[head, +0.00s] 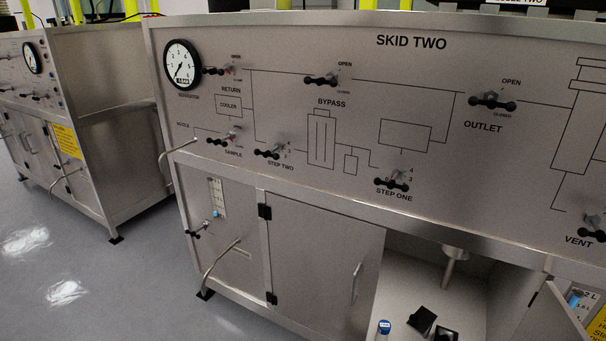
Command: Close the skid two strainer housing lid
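The skid two panel (420,110) fills the middle and right of the head view, with "SKID TWO" printed near its top. I cannot make out the strainer housing or its lid in this view. Neither of my grippers is in view.
Black valve handles, such as the outlet handle (492,103), stick out of the panel beside a round gauge (182,65). Below is a shut cabinet door (318,265). An open compartment holds a blue-capped bottle (384,328) and black items (421,320). Floor (75,245) is clear at left.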

